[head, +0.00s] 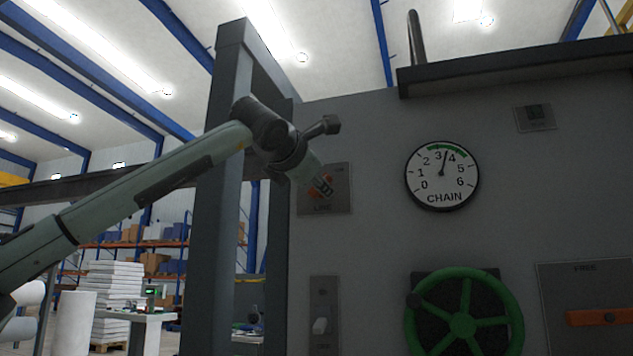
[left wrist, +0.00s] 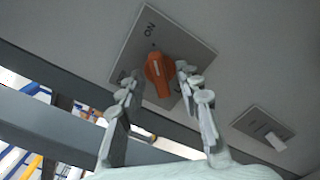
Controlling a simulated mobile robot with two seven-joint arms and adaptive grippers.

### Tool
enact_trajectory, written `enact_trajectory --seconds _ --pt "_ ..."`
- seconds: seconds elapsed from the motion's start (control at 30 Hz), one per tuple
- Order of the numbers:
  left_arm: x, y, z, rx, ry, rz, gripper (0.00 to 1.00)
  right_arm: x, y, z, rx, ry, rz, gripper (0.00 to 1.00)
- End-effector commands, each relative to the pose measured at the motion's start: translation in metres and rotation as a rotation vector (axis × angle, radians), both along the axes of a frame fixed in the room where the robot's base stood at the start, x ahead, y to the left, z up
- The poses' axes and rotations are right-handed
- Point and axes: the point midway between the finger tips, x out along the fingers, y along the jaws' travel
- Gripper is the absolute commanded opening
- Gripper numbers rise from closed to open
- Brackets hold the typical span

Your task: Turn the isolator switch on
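The isolator switch is an orange rotary handle (left wrist: 154,72) on a grey plate (left wrist: 192,52) marked ON, in the left wrist view. The handle's narrow end, with a pale mark, points roughly toward the ON lettering. My left gripper (left wrist: 157,82) is open, with one fingertip on each side of the handle; I cannot tell whether either touches it. In the head view my left gripper (head: 325,188) is in front of the switch plate (head: 342,203) and hides much of the orange handle (head: 314,192). My right gripper is not in view.
Below the switch is a plate with a white lever (head: 320,326). To the right are the CHAIN dial (head: 442,175), a green handwheel (head: 463,325) and an orange lever (head: 598,317). A grey steel post (head: 222,150) stands left of the panel, behind my left arm.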

Motion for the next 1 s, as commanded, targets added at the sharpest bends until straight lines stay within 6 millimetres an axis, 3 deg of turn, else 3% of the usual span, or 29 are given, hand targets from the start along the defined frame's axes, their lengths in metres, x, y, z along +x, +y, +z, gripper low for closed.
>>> enact_trajectory --seconds 0.23,0.37,0.7,1.0 --pt "-0.001 0.001 0.000 -0.001 0.000 0.000 0.34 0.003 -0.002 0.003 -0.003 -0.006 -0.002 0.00" --pt "-0.012 0.005 0.001 -0.003 -0.001 -0.001 0.34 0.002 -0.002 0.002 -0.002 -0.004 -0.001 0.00" --pt "-0.079 0.026 0.001 0.000 -0.002 -0.001 0.34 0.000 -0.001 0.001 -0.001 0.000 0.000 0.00" --pt "-0.112 0.037 0.000 -0.001 0.000 0.000 0.34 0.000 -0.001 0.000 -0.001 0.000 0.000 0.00"
